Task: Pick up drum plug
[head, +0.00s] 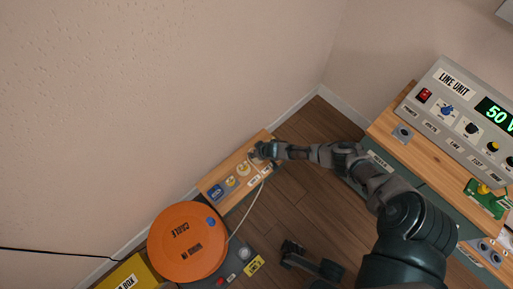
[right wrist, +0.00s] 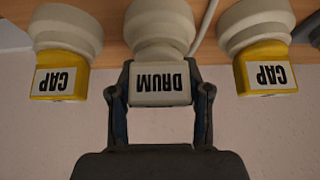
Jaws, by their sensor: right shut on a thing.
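The drum plug (right wrist: 160,85) is a cream piece with a white label reading DRUM, seen upside down in the right wrist view. My right gripper (right wrist: 160,100) is shut on it, one finger on each side of the label block. The plug's round cream base is still at the wooden board; I cannot tell if it is seated or lifted. In the head view my right gripper (head: 262,150) is at the far end of the wooden board (head: 212,186) and hides most of the plug. My left gripper (head: 291,248) is near the bottom middle, seemingly empty, its jaw state unclear.
Yellow-and-cream CAP plugs flank the drum plug, one at left (right wrist: 62,80) and one at right (right wrist: 268,75). A pale cable (head: 243,217) runs near the board. An orange cable drum (head: 187,243) stands at lower left. The LINE UNIT (head: 455,100) sits on a wooden bench at right.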

